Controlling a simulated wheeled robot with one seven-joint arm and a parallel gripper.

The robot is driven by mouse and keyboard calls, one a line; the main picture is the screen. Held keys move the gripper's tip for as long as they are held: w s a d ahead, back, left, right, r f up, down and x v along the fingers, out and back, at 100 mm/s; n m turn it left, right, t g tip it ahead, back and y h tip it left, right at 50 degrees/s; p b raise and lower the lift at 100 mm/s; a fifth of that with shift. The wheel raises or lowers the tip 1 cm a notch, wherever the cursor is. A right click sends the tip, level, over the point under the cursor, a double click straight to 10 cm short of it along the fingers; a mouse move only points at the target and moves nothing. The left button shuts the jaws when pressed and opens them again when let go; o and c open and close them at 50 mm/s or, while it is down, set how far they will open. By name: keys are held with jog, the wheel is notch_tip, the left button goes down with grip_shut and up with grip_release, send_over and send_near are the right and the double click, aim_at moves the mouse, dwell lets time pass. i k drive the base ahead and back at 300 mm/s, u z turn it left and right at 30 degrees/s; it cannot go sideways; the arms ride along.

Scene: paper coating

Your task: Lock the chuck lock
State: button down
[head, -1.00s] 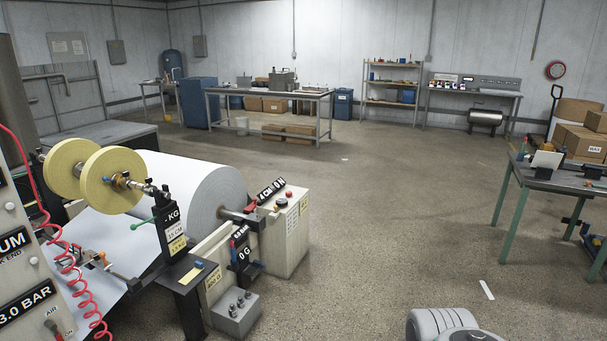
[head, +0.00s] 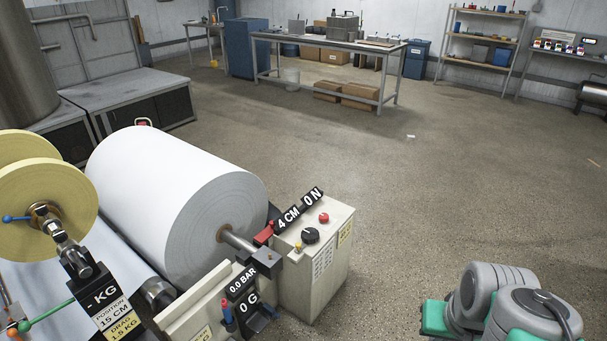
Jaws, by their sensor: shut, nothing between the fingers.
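A large white paper roll (head: 165,205) lies on a metal shaft (head: 237,240) in the machine at the left. The near end of the shaft meets a dark chuck block (head: 267,262). A small red lever (head: 264,234) sits just above this block, beside the "4 CM" sign. It looks like the chuck lock, but I cannot tell whether it is locked. My gripper is not in view. Only grey and green links of my arm show at the bottom right, well apart from the machine.
A cream control box (head: 317,266) with a black knob and red button stands right of the chuck. Yellow discs (head: 40,205) and a green-handled post (head: 95,295) stand at the left. A workbench (head: 328,42) is at the back. The floor to the right is clear.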

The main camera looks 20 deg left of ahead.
aim_at(264, 234)
jog(key=i, duration=2.35)
jog(key=u, duration=3.75)
jog(key=i, duration=0.5)
jog(key=u, duration=0.05)
